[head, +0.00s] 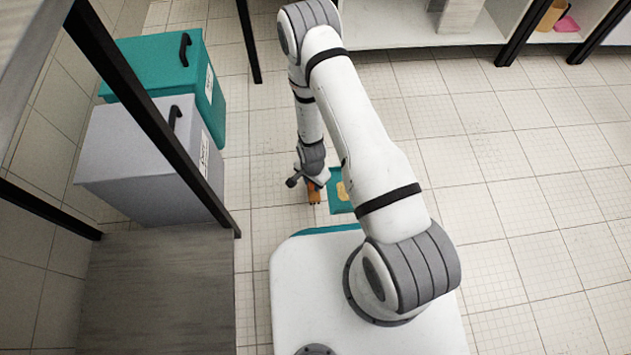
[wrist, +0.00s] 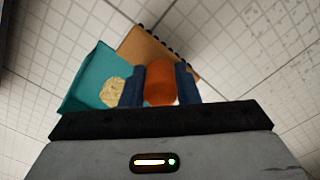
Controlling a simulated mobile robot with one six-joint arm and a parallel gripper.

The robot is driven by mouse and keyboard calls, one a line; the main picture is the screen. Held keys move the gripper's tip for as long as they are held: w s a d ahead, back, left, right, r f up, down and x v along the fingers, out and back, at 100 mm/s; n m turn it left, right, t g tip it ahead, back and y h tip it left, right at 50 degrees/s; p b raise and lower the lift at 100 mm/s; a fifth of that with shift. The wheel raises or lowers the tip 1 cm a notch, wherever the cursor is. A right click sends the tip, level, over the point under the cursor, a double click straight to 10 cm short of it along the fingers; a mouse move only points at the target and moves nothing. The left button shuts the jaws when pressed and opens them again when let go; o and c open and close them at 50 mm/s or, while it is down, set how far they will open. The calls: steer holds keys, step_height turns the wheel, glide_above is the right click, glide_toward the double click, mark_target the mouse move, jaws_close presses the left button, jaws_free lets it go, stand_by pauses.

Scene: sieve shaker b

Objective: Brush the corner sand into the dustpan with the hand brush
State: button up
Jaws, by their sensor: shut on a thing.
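My gripper (wrist: 160,84) is shut on the orange handle of the hand brush (wrist: 158,48). The brush has a tan head with dark bristle tufts along its far right edge. It also shows in the head view (head: 314,195), low near the floor below my gripper (head: 313,180). The teal dustpan (wrist: 82,72) lies on the floor just left of the brush in the wrist view; in the head view the dustpan (head: 336,208) is right of it, partly hidden by my arm. A pale yellow sand heap (wrist: 113,93) lies inside the pan, partly behind a finger.
A teal box (head: 150,62) and a grey box (head: 135,150) with black handles stand at the left by a dark-framed shelf (head: 150,290). A white shelf (head: 400,30) stands at the back. The tiled floor (head: 520,180) at the right is clear.

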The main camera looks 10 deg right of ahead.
steer(key=shift+f+b, duration=0.75)
steer(key=shift+f, duration=0.4)
steer(key=shift+d, duration=0.1)
steer(key=shift+d, duration=0.45)
steer(key=shift+d, duration=0.1)
steer(key=shift+d, duration=0.45)
steer(key=shift+r, duration=0.15)
steer(key=shift+r+p, duration=1)
steer(key=shift+r, duration=0.25)
